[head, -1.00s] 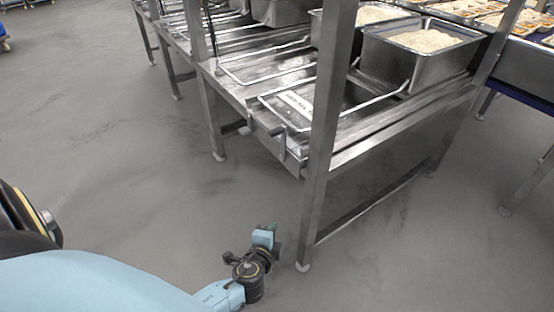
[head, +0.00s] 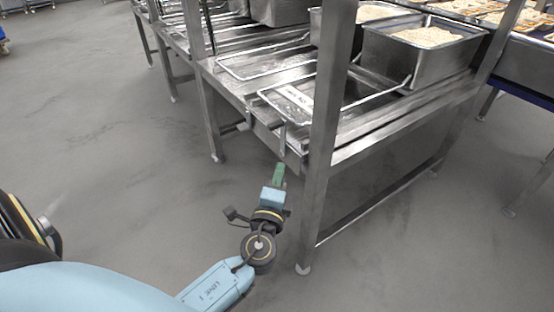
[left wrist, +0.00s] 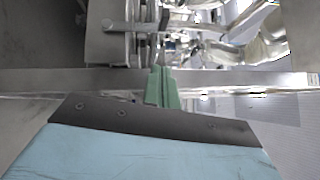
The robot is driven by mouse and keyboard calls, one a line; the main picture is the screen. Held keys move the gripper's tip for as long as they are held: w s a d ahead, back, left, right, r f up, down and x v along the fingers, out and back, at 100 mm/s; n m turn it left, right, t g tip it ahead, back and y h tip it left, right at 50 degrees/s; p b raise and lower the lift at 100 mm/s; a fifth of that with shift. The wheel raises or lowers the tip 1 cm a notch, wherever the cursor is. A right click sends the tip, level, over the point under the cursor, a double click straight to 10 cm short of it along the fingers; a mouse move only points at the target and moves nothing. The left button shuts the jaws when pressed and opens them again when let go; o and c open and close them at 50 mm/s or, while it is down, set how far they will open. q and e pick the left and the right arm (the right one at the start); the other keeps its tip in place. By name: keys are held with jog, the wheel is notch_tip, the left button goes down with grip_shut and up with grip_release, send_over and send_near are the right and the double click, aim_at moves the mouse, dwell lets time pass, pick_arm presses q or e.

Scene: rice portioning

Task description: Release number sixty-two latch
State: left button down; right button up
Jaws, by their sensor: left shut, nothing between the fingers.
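A metal latch bar (head: 283,137) hangs at the front edge of the near steel station. A white label (head: 297,98) lies behind it inside a wire handle frame; its number is too small to read. My left gripper (head: 279,171), with green fingers, is just below and in front of that edge. Its fingers are shut and empty. In the left wrist view, the green fingertips (left wrist: 158,72) point at a steel front rail (left wrist: 210,78). A metal lever (left wrist: 146,26) and a bracket show just beyond them. I cannot tell whether the fingertips touch the rail. My right gripper is not in view.
A steel post (head: 324,150) stands close to the right of my left arm. More stations stretch to the upper left. The grey floor (head: 110,150) on the left is clear.

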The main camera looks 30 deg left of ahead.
pick_arm(q)
send_near(279, 126)
jog(key=w+d, duration=0.1)
jog(key=w, duration=0.3)
jog(key=shift+w+a+r, duration=0.15)
jog(key=shift+w+a, duration=0.1)
jog(key=shift+a, duration=0.25)
jog(key=shift+w+a+r, duration=0.1)
jog(key=shift+w+a, duration=0.15)
jog(key=shift+a, duration=0.2)
jog(key=shift+w+a, duration=0.15)
jog(key=shift+a, duration=0.15)
jog(key=shift+w+a+r, duration=0.1)
jog(key=shift+a, duration=0.2)
